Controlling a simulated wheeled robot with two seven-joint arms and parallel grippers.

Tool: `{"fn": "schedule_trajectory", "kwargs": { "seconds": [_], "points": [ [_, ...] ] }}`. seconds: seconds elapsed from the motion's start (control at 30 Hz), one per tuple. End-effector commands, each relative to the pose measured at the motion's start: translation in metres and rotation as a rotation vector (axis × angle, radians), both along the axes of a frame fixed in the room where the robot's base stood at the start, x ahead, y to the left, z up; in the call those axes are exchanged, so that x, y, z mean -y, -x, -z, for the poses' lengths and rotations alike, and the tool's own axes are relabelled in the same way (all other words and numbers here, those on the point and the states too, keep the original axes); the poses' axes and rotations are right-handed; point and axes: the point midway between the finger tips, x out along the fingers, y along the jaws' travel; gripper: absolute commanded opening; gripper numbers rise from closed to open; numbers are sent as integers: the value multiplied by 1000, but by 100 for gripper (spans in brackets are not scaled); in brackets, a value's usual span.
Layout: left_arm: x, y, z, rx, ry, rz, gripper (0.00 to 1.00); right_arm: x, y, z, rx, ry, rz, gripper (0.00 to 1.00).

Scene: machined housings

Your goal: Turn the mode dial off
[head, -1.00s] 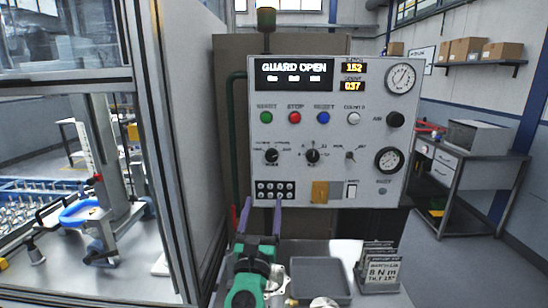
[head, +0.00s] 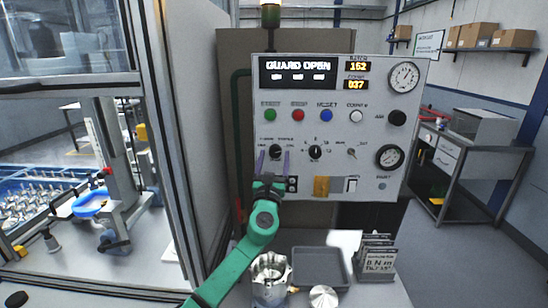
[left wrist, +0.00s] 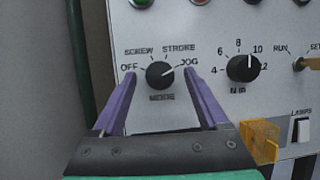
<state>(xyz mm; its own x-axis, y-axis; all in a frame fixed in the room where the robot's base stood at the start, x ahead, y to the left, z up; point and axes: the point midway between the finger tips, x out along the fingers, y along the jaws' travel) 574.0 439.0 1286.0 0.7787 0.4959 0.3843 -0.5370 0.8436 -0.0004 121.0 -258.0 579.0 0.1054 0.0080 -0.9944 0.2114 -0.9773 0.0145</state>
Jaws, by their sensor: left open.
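The mode dial (head: 275,152) is a black round knob at the lower left of the grey control panel (head: 385,60). In the left wrist view the mode dial (left wrist: 160,75) has its white mark turned to the upper right, toward JOG; OFF is printed at its left. My left gripper (head: 273,165) is open in front of the panel, with a purple finger on each side of the dial. In the left wrist view the fingers of my left gripper (left wrist: 160,85) flank the dial with gaps at both sides. Whether the tips reach the panel is unclear. My right gripper is not in view.
A second black dial (left wrist: 243,68), marked N m, is right of the mode dial. A yellow cover (left wrist: 260,139) is at the lower right. A metal housing (head: 270,276) and a grey tray (head: 322,268) lie on the bench below. A machine enclosure frame (head: 172,150) is at left.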

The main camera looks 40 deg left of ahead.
Motion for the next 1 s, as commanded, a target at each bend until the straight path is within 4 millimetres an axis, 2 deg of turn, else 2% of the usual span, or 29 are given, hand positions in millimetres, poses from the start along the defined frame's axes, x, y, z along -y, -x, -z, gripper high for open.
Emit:
{"fn": "schedule_trajectory", "kwargs": {
  "seconds": [0.07, 0.1, 0.17, 0.2, 0.27, 0.3, 0.67, 1.0],
  "points": [
    [0, 0, 0, 0, 0, 0, 77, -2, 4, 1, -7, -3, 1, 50],
    [0, 0, 0, 0, 0, 0, 69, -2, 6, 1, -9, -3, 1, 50],
    [0, 0, 0, 0, 0, 0, 46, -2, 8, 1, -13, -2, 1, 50],
    [0, 0, 0, 0, 0, -1, 31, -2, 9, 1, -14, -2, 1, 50],
    [0, 0, 0, 0, 0, -1, 8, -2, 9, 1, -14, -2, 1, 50],
    [0, 0, 0, 0, 0, -1, 0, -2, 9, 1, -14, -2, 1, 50],
    [0, 0, 2, 28, 36, 0, 0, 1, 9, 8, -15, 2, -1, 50],
    [3, -2, 5, 159, 207, 1, 0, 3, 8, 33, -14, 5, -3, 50]
  ]
}}
